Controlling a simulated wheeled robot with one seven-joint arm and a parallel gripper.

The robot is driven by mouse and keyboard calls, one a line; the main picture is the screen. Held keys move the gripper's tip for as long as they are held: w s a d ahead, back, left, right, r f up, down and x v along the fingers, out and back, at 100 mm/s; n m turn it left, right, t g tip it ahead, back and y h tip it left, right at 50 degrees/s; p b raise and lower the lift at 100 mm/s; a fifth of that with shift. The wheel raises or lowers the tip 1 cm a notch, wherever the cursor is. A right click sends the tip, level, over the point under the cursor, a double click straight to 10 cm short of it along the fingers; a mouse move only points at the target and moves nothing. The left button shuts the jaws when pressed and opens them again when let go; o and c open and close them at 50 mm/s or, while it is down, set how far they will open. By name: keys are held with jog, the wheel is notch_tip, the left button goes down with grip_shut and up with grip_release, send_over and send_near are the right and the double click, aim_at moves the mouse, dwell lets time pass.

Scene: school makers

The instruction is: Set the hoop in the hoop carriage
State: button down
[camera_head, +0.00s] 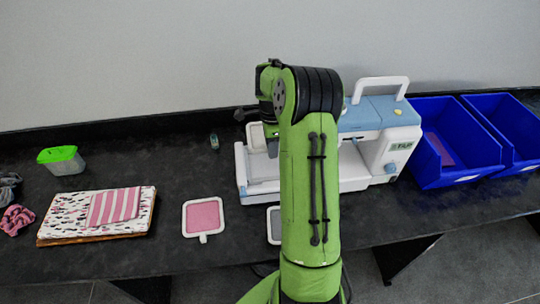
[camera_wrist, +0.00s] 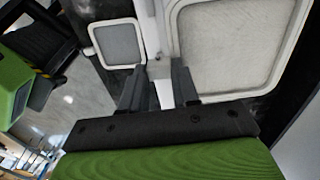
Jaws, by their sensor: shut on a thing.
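In the wrist view, the two dark fingers of my gripper (camera_wrist: 160,88) are shut on a light tab at the edge of a white-rimmed hoop (camera_wrist: 235,45) with pale grey fabric. The hoop lies beyond the fingers, to the upper right. In the head view, my green arm hides the fingertips and their contact with it. The white and blue embroidery machine (camera_head: 378,148) stands behind and right of my arm. A pale framed part shows at the machine's left side; I cannot tell the hoop from the carriage there.
A pink hoop (camera_head: 203,216) lies flat on the dark table (camera_head: 120,262). A smaller grey hoop (camera_wrist: 118,43) lies near it, partly behind my arm in the head view. Folded fabric (camera_head: 75,213) and a green-lidded box (camera_head: 62,162) are left. Blue bins (camera_head: 455,172) are right.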

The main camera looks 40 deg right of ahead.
notch_tip(320, 180, down, 10)
jog(key=shift+r+b, duration=0.1)
jog(key=shift+b, duration=0.4)
jog(key=shift+s+f, duration=0.1)
jog(key=shift+f, duration=0.1)
jog(key=c, duration=0.8)
grip_release()
jog(key=shift+r, duration=0.1)
